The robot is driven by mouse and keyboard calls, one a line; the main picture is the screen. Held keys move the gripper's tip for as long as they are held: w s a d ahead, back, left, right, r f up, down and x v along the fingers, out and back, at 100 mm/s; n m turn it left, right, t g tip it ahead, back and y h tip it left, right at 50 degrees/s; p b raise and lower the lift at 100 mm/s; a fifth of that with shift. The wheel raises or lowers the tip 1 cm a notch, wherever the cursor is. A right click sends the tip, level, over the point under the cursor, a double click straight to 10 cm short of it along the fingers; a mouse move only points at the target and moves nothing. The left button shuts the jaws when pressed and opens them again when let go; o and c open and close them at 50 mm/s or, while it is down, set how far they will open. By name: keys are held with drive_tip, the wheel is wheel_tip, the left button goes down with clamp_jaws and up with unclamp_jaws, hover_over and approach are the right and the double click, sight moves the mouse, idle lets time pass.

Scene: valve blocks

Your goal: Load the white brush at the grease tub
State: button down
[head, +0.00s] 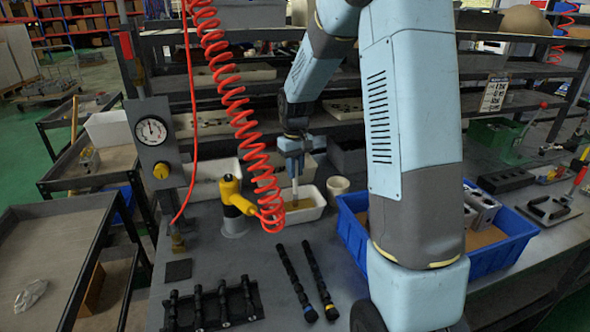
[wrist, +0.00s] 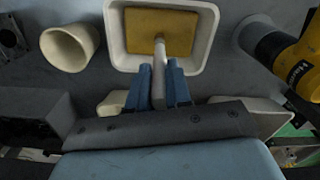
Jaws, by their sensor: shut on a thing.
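My gripper (head: 294,170) points down over the back of the bench and is shut on the slim pale handle of the white brush (head: 295,188). In the wrist view, the brush handle (wrist: 159,52) stands between my two blue fingers (wrist: 158,88). The grease tub (head: 318,213) is a white rectangular tray below the gripper. Its white rim (wrist: 116,48) and the yellow-brown grease (wrist: 140,30) inside show in the wrist view. The brush reaches down into the tub's outline. Its tip is not clear, so I cannot tell whether it touches the grease.
A cream cup (head: 338,187) stands right of the tub. A yellow tool (head: 233,193) on a stand and a red coiled hose (head: 240,110) are to the left. A blue crate (head: 352,235) holds grey blocks. Two dark rods (head: 292,280) and a black rack (head: 212,307) lie in front.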

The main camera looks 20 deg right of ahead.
drive_tip(key=shift+f, duration=0.55)
idle(1.3)
drive_tip(key=shift+r, duration=0.15)
drive_tip(key=shift+r, duration=3.4)
drive_tip(key=shift+s, duration=0.1)
